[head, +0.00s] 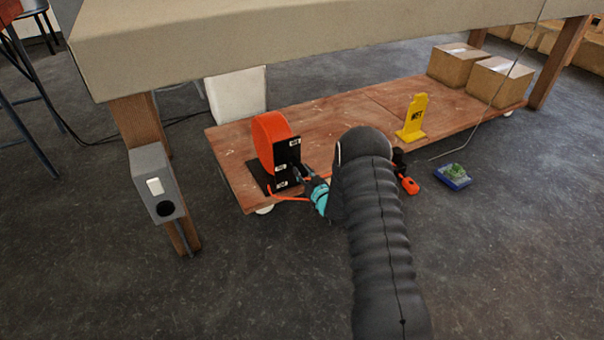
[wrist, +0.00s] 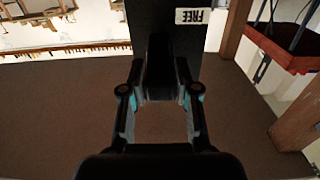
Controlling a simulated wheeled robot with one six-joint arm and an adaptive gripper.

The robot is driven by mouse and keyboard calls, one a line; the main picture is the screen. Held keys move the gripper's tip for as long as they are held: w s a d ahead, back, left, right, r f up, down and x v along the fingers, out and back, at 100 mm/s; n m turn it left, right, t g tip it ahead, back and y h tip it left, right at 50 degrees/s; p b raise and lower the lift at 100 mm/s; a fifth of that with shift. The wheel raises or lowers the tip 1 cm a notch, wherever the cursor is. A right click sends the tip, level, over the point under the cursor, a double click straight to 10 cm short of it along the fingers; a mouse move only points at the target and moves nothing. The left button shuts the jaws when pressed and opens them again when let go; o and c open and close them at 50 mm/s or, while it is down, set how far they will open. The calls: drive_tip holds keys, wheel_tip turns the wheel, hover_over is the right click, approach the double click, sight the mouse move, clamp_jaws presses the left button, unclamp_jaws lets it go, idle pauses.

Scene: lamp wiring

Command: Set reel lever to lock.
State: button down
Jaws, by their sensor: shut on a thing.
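The orange reel (head: 268,138) stands on a black bracket (head: 289,152) at the left end of the low wooden platform. The bracket face carries several small white labels. In the wrist view one label (wrist: 203,15) reads FREE, upside down, at the top right of the dark plate. The black reel lever (wrist: 160,70) points toward the wrist camera. My gripper (head: 303,172) is at the bracket's front face, and its fingers close on both sides of the lever. In the head view the lever is mostly hidden by my gripper, and I cannot tell its exact setting.
The wooden platform (head: 350,110) carries a yellow sign (head: 413,118) and cardboard boxes (head: 490,80). An orange-handled tool (head: 409,185) and a blue tray (head: 453,176) lie to the right. A grey switch box (head: 154,184) is on the table leg. The table (head: 300,40) overhangs the platform.

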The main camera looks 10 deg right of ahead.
wheel_tip(320, 180, down, 11)
drive_tip(key=b, duration=0.2)
drive_tip(key=shift+f, duration=0.1)
drive_tip(key=c, duration=0.9)
unclamp_jaws()
drive_tip(key=shift+f, duration=0.1)
drive_tip(key=shift+o, duration=0.3)
drive_tip(key=v, duration=1.2)
